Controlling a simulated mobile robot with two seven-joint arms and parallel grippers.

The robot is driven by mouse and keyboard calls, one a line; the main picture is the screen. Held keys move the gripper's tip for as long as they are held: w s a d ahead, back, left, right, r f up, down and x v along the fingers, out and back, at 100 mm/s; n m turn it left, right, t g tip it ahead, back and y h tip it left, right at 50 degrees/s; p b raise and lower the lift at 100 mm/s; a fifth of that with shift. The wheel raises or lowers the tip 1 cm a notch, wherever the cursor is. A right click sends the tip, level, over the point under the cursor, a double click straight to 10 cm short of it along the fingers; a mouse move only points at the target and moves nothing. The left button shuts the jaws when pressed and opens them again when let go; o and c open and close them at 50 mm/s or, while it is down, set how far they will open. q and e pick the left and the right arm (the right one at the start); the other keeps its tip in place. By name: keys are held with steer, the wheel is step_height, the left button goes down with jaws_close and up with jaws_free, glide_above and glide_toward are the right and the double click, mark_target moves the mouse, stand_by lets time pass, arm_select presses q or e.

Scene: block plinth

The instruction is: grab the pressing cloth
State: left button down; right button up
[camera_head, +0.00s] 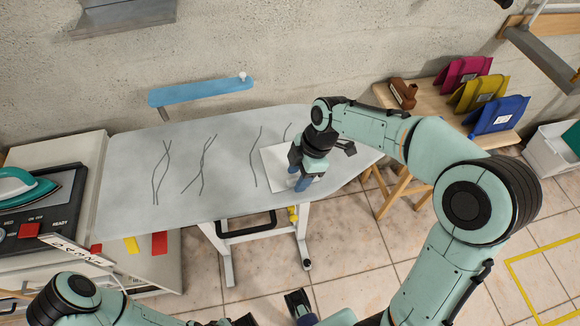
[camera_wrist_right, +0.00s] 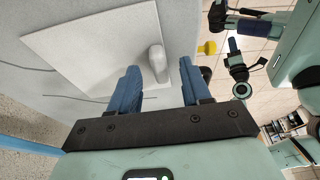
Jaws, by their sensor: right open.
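The pressing cloth (camera_head: 277,165) is a white square lying flat on the grey ironing board (camera_head: 122,190), near its right part. In the right wrist view the cloth (camera_wrist_right: 95,55) fills the upper left, with a rounded white grip (camera_wrist_right: 158,63) standing up at its near edge. My right gripper (camera_head: 303,182) is over the cloth's right side and hides part of it. In the wrist view its blue fingers (camera_wrist_right: 160,88) are apart, with the grip between and beyond them, not clasped. My left gripper (camera_head: 274,311) is low at the bottom edge, partly cut off, its fingers apart and empty.
A teal iron (camera_head: 25,188) stands on the cabinet at left. A blue sleeve board (camera_head: 200,91) is behind the board. A wooden stool (camera_head: 425,110) with magenta, yellow and blue holders stands at right. Tiled floor in front is mostly clear.

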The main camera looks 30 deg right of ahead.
steer(key=shift+a+f, duration=0.1)
steer(key=shift+f, duration=0.2)
jaws_close()
steer(key=shift+r, duration=0.15)
